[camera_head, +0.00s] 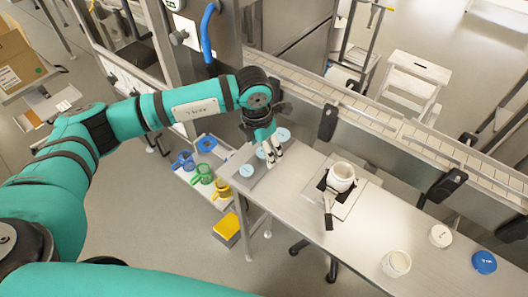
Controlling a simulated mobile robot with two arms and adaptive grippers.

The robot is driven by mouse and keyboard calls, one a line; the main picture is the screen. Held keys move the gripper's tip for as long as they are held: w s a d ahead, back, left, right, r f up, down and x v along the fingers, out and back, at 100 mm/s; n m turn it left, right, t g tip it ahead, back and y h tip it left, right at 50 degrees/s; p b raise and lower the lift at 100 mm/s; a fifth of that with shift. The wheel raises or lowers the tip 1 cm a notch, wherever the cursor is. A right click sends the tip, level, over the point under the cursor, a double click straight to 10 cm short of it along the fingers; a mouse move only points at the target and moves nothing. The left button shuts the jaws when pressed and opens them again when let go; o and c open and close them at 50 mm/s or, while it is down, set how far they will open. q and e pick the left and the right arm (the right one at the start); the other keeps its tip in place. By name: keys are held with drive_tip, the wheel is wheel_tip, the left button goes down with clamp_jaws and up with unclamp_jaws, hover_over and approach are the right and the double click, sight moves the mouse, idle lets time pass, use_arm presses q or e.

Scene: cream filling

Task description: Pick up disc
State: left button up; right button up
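Several pale blue discs lie at the left end of the metal table (310,205): a near one (247,170), a far one (283,134), and one (261,153) partly hidden by my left gripper. My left gripper (273,158) points down at this end of the table, beside that partly hidden disc. Its fingertips look close together. The view is too small to tell whether they are apart, touching a disc or holding one. My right gripper is out of view.
A white jar (342,173) stands in a black holder on the table. Another white tub (396,263), a white lid (440,235) and a blue lid (485,262) are at right. A conveyor (380,120) runs behind. Coloured ring-shaped items (203,174) sit lower left.

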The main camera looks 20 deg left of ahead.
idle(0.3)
use_arm(q)
drive_tip(key=c, duration=0.8)
